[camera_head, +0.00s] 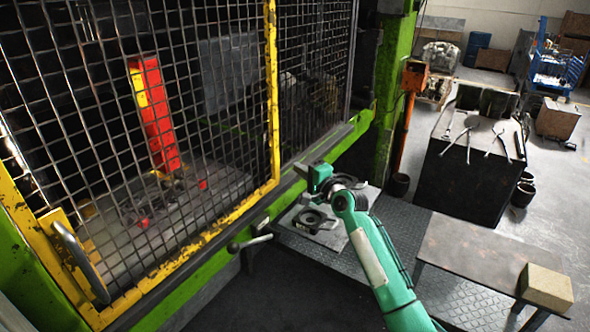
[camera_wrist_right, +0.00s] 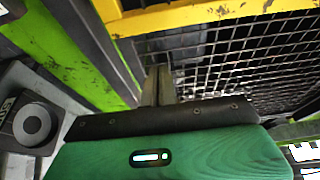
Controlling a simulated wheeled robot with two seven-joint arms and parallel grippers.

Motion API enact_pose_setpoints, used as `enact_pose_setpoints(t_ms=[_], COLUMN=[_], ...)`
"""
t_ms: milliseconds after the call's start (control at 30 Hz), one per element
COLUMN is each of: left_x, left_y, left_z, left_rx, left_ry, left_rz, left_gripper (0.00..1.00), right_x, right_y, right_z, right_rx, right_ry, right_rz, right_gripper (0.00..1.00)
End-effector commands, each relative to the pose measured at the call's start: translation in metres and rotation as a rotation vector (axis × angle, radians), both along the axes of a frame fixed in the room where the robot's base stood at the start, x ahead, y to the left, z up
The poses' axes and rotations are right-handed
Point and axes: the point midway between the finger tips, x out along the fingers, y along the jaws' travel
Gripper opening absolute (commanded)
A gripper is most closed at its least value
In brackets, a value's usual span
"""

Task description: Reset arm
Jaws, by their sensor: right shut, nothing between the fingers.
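My right arm (camera_head: 372,245) is teal and comes in from the lower right in the head view. My right gripper (camera_head: 303,170) is at its end, beside the green lower rail of the press cage. In the right wrist view its two fingers (camera_wrist_right: 158,88) are together and empty, pointing at the rail and mesh. Whether they touch the rail cannot be told. My left arm and gripper are not in the head view.
The press cage has a yellow-framed mesh door (camera_head: 272,90) with a handle (camera_head: 80,262). A red post (camera_head: 155,115) stands behind the mesh. A grey plate with a dark round part (camera_head: 314,221) lies below my gripper. A low table (camera_head: 480,255) bears a tan block (camera_head: 545,287).

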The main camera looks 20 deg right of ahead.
Motion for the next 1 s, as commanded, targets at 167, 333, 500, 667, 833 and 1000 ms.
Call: enact_pose_setpoints(t_ms=[167,333,500,667,833,1000], left_x=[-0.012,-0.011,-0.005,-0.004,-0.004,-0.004], left_y=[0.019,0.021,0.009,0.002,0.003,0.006], left_z=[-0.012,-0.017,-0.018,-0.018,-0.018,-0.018], left_rx=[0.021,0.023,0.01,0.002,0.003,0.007], left_ry=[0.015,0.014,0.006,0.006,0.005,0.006], left_rz=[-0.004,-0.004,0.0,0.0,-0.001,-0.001], left_gripper=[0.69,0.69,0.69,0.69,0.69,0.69], right_x=[-0.029,-0.049,-0.057,-0.06,-0.094,-0.166], right_y=[-0.01,-0.017,-0.02,-0.018,0.004,0.034], right_z=[-0.004,-0.002,-0.001,-0.005,-0.055,-0.132], right_rx=[-0.002,-0.001,0.0,-0.016,-0.203,-0.549], right_ry=[-0.001,0.0,0.001,0.008,0.081,0.204], right_rz=[-0.001,-0.001,-0.002,0.002,0.044,0.147], right_gripper=[0.0,0.0,0.0,0.0,0.0,0.0])
